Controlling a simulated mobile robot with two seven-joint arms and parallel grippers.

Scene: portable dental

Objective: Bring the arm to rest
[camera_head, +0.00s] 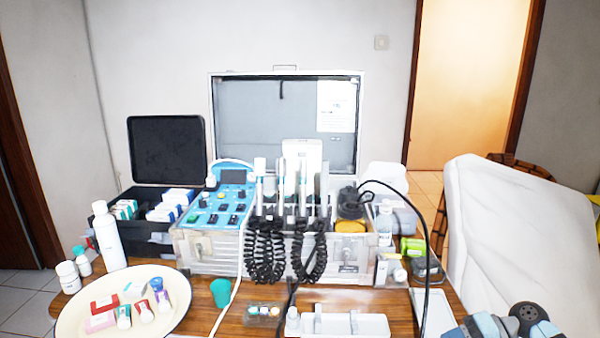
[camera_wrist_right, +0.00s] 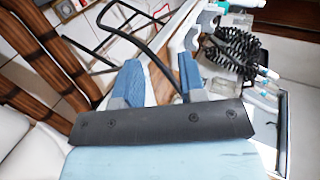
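My right arm (camera_head: 500,324) shows at the bottom right of the head view, in front of the white chair; its fingertips are not visible there. In the right wrist view my right gripper (camera_wrist_right: 160,82) has its two blue fingers set wide apart, with nothing between them. It is open and clear of the table. My left arm and left gripper are not in the head view.
A wooden table (camera_head: 210,295) carries an open dental case (camera_head: 215,253) with coiled black cords, a blue control panel (camera_head: 217,208), a round tray (camera_head: 67,311), a white bottle (camera_head: 107,240) and a white holder (camera_head: 345,325). A white chair (camera_head: 510,220) stands at right.

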